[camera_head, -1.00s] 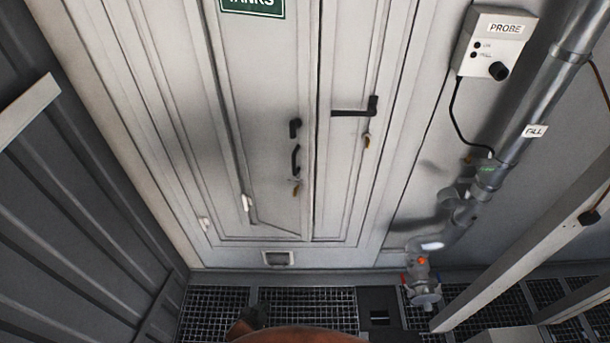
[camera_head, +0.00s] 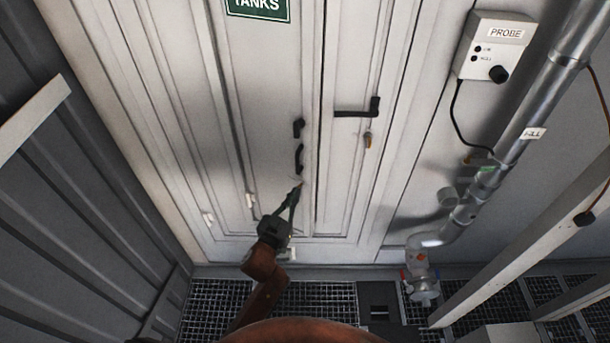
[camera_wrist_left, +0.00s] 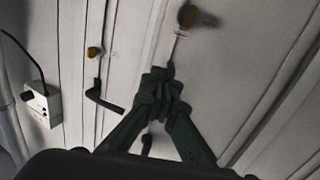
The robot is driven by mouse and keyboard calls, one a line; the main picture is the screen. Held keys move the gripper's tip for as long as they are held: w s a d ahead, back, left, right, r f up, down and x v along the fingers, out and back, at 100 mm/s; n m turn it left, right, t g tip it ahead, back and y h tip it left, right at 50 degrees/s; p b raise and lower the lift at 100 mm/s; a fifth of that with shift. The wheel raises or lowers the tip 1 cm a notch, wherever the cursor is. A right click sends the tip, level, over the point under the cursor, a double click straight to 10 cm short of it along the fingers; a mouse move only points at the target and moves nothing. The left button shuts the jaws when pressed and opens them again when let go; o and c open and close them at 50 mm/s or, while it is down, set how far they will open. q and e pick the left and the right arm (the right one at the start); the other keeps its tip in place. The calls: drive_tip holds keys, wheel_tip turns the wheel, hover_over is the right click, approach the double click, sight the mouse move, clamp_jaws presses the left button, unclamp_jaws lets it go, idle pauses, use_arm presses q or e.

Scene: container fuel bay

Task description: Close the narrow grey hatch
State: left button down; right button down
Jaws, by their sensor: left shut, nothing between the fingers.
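Two pale grey door leaves stand side by side in the head view. The left leaf (camera_head: 265,95) carries the TANKS sign and a dark pull handle (camera_head: 299,158). The slimmer right leaf (camera_head: 345,180) has a dark lever (camera_head: 358,108) with a yellowish lock piece below it. I cannot tell which leaf is the narrow grey hatch, or whether either stands slightly ajar. My left gripper (camera_head: 298,187) is shut and empty, its tips just below the pull handle. My right gripper is not in view.
A probe box (camera_head: 495,45) and a metal pipe (camera_head: 538,105) with a valve (camera_head: 421,280) are on the right. A pale beam (camera_head: 520,235) crosses the lower right. A ribbed dark wall (camera_head: 60,190) is on the left. Grating (camera_head: 320,300) covers the floor.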

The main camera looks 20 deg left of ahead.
sight(308, 170)
use_arm(q)
drive_tip(key=w, duration=0.9)
drive_tip(key=shift+w+d+p, duration=0.1)
drive_tip(key=shift+d+p, duration=0.2)
drive_tip(key=shift+d, duration=0.1)
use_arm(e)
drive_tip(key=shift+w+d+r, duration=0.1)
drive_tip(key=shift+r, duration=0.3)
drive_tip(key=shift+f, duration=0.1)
